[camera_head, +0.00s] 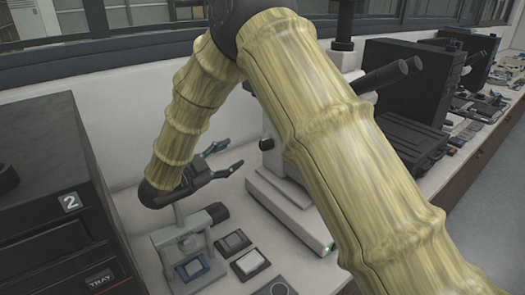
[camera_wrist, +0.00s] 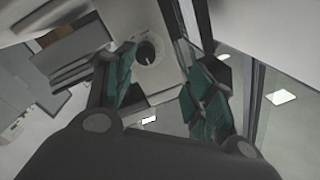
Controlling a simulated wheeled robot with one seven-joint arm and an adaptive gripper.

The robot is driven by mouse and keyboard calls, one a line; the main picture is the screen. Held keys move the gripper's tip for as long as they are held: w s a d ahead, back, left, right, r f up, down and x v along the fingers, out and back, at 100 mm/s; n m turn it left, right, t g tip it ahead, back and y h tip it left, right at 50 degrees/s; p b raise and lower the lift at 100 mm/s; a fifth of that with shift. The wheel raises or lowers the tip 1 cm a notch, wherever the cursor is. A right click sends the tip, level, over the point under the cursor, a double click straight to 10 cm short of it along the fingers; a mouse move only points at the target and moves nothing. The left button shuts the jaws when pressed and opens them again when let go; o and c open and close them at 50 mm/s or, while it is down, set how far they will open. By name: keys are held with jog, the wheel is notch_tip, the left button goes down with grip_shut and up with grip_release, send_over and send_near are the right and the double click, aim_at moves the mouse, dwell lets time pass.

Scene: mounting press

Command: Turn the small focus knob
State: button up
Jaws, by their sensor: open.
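The microscope (camera_head: 290,205) stands on the bench, largely hidden behind my arm in the head view. A small dark knob (camera_head: 267,143) shows on its left side. In the wrist view, a dark small knob (camera_wrist: 146,52) sits in the middle of a pale round disc, beyond the fingertips and nearer the left finger. My gripper (camera_head: 229,155) is open and empty, its fingers pointing right toward the microscope, apart from the knob. Both teal finger pads of the gripper (camera_wrist: 163,62) show in the wrist view, with a wide gap between them.
A dark cabinet marked 2 (camera_head: 65,230) stands at the left. Below my gripper are a small grey press stand (camera_head: 185,245) and flat square trays (camera_head: 250,264). Black equipment (camera_head: 405,80) fills the bench at the right. A window and wall lie behind.

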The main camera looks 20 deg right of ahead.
aim_at(262, 147)
jog(key=shift+g, duration=0.5)
jog(key=p+x, duration=0.1)
jog(key=x, duration=0.3)
jog(key=s+p+x, duration=0.1)
jog(key=x, duration=0.3)
jog(key=s+p+x, duration=0.1)
jog(key=x, duration=0.3)
jog(key=shift+s+d+r, duration=0.1)
jog(key=shift+d+r, duration=0.15)
jog(key=shift+d, duration=0.1)
jog(key=c, duration=1)
jog(key=shift+c, duration=0.2)
